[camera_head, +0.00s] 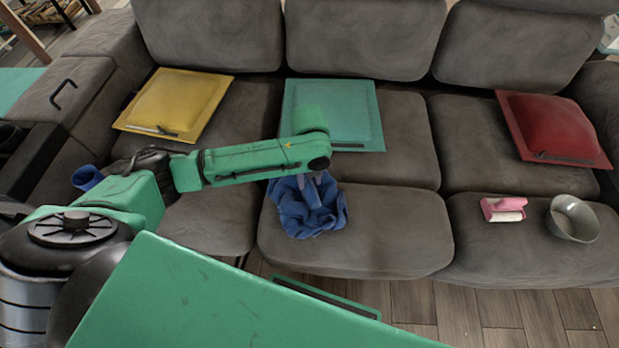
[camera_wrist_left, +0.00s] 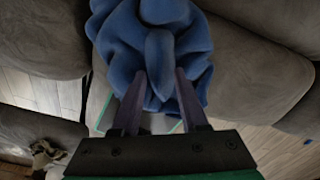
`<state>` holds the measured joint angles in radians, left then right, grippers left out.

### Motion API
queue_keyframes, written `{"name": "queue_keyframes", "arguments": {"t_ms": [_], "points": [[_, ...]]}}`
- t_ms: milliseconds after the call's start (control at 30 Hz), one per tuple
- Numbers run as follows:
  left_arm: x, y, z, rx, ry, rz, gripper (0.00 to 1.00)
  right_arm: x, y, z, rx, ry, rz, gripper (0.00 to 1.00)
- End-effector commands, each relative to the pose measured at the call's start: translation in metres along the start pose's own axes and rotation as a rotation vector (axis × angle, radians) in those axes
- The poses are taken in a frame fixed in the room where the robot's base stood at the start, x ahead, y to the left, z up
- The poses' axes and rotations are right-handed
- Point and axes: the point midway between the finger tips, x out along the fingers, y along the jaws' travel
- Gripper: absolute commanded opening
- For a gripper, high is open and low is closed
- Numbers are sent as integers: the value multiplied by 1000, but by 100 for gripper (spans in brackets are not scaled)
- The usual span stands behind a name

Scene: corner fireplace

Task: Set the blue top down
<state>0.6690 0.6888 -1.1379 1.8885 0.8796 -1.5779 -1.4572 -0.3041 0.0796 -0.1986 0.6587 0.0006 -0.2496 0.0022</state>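The blue top (camera_head: 300,212) is a crumpled bunch of cloth at the front of the middle sofa seat. It fills the upper middle of the left wrist view (camera_wrist_left: 115,45). My left gripper (camera_head: 318,178) points down at its upper part. Whether the underside of the top touches the seat is hidden. My right gripper is not in view.
The grey sofa (camera_head: 380,235) has a yellow cushion (camera_head: 177,100), a teal cushion (camera_head: 355,110) and a red cushion (camera_head: 550,125). A blue object (camera_head: 87,178) shows at left. The middle seat's right side is clear.

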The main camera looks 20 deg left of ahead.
Motion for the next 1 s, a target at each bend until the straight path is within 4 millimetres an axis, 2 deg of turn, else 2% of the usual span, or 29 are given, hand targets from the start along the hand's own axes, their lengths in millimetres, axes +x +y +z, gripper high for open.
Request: {"name": "queue_keyframes", "arguments": {"t_ms": [367,467,600,800,900,1000], "points": [[-5,0,0,0,-1,-2,55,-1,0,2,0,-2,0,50],[-21,0,0,0,0,-2,55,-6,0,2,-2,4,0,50],[-60,-1,1,1,-3,-4,55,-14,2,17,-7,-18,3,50],[-108,-1,1,-1,-1,-3,55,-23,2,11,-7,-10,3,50],[-120,-1,0,-1,1,-2,55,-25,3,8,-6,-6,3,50],[-123,0,0,-2,0,-1,55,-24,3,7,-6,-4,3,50]]}}
